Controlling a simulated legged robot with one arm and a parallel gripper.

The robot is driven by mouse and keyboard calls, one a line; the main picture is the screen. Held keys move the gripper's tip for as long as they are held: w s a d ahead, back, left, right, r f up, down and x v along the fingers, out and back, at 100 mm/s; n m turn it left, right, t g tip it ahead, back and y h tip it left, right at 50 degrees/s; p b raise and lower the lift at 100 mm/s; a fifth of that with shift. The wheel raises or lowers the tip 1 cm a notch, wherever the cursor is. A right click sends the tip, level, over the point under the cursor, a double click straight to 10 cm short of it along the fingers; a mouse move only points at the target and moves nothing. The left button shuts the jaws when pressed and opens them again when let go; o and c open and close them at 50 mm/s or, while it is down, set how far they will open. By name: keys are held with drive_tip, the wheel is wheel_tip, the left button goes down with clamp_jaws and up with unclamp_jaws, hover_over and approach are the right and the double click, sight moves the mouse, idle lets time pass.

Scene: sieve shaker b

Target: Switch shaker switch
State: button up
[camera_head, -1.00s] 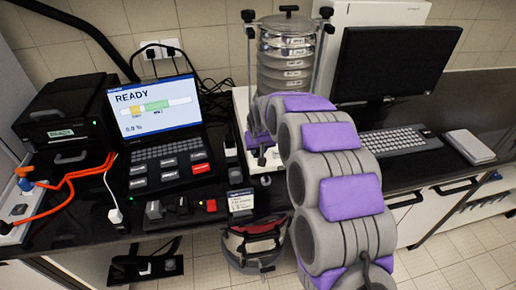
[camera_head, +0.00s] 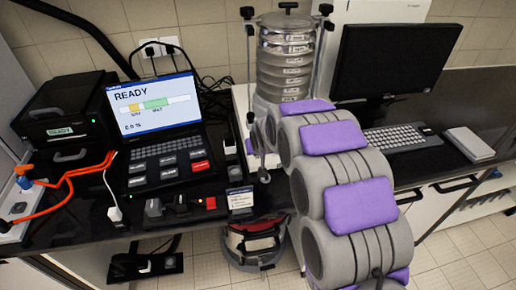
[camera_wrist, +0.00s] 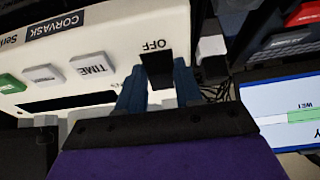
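The sieve shaker, with its stack of metal sieves (camera_head: 285,60), stands at the back middle of the bench in the head view. Its white front panel (camera_wrist: 110,40) fills the upper left of the wrist view. A black switch (camera_wrist: 157,70) sits on the panel beside the printed word OFF. My gripper (camera_wrist: 159,93) has its two bluish fingers apart, one on each side of the switch. A gap shows between them; I cannot tell whether either finger touches the switch. In the head view my arm hides most of the shaker base, and the switch cannot be made out.
A laptop (camera_head: 155,105) showing READY stands left of the shaker. A monitor (camera_head: 392,60) and keyboard (camera_head: 400,139) are to the right. The panel also carries a TIME button (camera_wrist: 92,68) and a green button (camera_wrist: 10,84). Orange cables (camera_head: 70,178) lie at far left.

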drive_tip(key=o, duration=0.3)
drive_tip(key=shift+o, duration=0.2)
drive_tip(key=p+v, duration=0.3)
drive_tip(key=v, duration=1.4)
drive_tip(key=shift+p, duration=0.3)
drive_tip(key=shift+r, duration=0.15)
drive_tip(key=s+d+m+g, duration=0.1)
drive_tip(key=s+d+g, duration=0.2)
drive_tip(key=s, duration=1)
drive_tip(key=s+d+m+g+h, duration=0.1)
drive_tip(key=s+d+g, duration=0.2)
drive_tip(key=s+d, duration=0.4)
drive_tip(key=s+d+m+g+h, duration=0.1)
drive_tip(key=s+d+g, duration=0.2)
drive_tip(key=s, duration=1.5)
drive_tip(key=d, duration=0.3)
drive_tip(key=shift+s+r, duration=0.3)
drive_tip(key=shift+s, duration=0.05)
